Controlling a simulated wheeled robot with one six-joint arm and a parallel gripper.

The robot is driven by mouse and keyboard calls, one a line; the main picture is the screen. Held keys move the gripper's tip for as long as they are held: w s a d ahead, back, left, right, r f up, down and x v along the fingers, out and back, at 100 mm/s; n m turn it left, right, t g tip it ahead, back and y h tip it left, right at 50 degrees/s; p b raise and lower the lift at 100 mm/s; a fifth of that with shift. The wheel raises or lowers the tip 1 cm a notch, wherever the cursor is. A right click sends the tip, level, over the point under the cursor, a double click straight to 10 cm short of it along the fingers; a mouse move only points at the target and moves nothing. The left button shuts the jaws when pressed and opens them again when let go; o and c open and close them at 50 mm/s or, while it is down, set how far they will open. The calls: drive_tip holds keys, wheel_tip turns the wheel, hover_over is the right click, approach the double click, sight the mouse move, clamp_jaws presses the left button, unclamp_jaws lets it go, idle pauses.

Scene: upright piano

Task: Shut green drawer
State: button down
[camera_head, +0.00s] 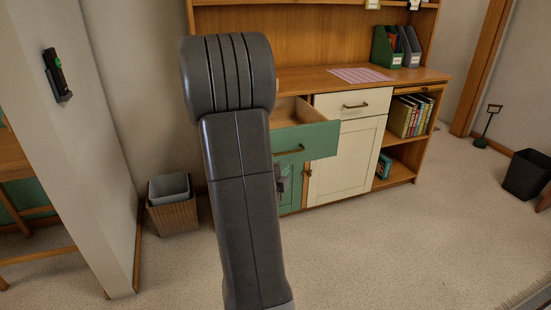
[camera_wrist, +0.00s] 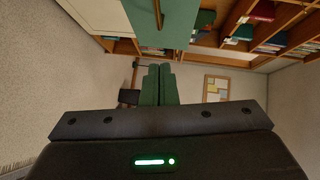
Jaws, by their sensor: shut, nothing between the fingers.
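The green drawer (camera_head: 318,141) is pulled out of the wooden cabinet, its open top and wooden inside showing behind the green front. A dark bar handle is on that front. My arm hides its left part. In the wrist view the green front (camera_wrist: 180,22) is at the top, with its handle, beyond my fingers. My gripper (camera_wrist: 159,68) is shut and empty, its two fingers together. In the head view a small part of my gripper (camera_head: 282,178) shows beside my arm, below the drawer front and before the green door. I cannot tell the exact gap to the drawer.
A cream drawer (camera_head: 353,104) and cream door (camera_head: 345,160) are right of the green drawer, both closed. Shelves with books (camera_head: 409,116) are further right. A waste bin (camera_head: 172,205) stands on the left floor. The carpet (camera_head: 400,245) in front is clear.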

drive_tip(key=b, duration=0.1)
approach(298, 151)
drive_tip(key=d, duration=0.3)
drive_tip(key=w, duration=0.2)
drive_tip(key=w+a, duration=0.1)
drive_tip(key=shift+w+f, duration=0.35)
drive_tip(key=shift+w, duration=0.05)
drive_tip(key=shift+w+a+b, duration=0.2)
drive_tip(key=shift+w+b, duration=0.1)
drive_tip(key=shift+w, duration=0.15)
